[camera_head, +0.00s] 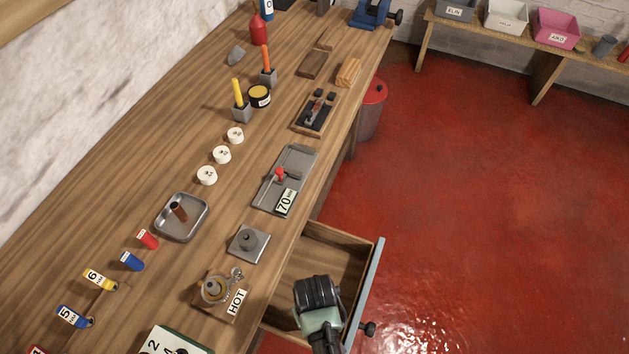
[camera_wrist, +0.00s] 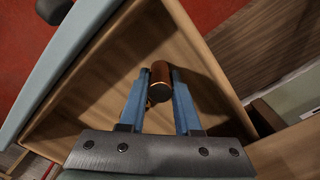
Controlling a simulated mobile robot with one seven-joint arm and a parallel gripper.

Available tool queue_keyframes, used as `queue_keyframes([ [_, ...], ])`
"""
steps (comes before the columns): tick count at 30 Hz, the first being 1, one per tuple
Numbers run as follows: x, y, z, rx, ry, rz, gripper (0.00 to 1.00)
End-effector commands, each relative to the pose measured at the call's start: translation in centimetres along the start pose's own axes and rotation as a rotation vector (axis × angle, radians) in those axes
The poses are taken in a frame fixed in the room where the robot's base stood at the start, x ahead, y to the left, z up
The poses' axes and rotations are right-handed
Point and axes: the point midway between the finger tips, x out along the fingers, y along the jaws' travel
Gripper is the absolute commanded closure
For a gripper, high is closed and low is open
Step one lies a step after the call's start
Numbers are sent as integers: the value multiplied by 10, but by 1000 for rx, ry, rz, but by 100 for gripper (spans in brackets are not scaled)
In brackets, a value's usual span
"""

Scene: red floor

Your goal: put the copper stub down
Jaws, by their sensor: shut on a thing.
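The copper stub (camera_wrist: 160,79) is a short copper-brown cylinder with a paler round end, seen in the wrist view. My gripper (camera_wrist: 158,90) is shut on it, with one blue finger on each side. In the head view my gripper (camera_head: 318,300) is over the open wooden drawer (camera_head: 327,249), and its body hides the fingertips and the stub. The wrist view shows the drawer's bare wood (camera_wrist: 105,75) behind the stub. I cannot tell how far the stub is above the drawer bottom.
Another brown cylinder (camera_head: 178,210) leans in a metal tray (camera_head: 181,231) on the bench. A burner stand (camera_head: 215,289) with a HOT label (camera_head: 237,302) stands near the drawer. The drawer's blue-grey front (camera_head: 369,280) has a dark knob (camera_head: 368,328). The visible part of the drawer is empty.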

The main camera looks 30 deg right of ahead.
Motion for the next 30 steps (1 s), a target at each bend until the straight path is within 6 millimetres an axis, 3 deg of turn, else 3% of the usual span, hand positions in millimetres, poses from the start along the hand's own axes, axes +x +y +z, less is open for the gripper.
queue_keyframes([
  [10, 4, 0, 0, 0, 1, 0, 100],
  [11, 3, 0, 0, 0, 1, 0, 63],
  [15, 3, 0, 0, 0, 1, 0, 38],
  [24, 1, 0, 0, 0, 1, 0, 38],
  [30, -19, 0, -1, 0, 2, 0, 38],
])
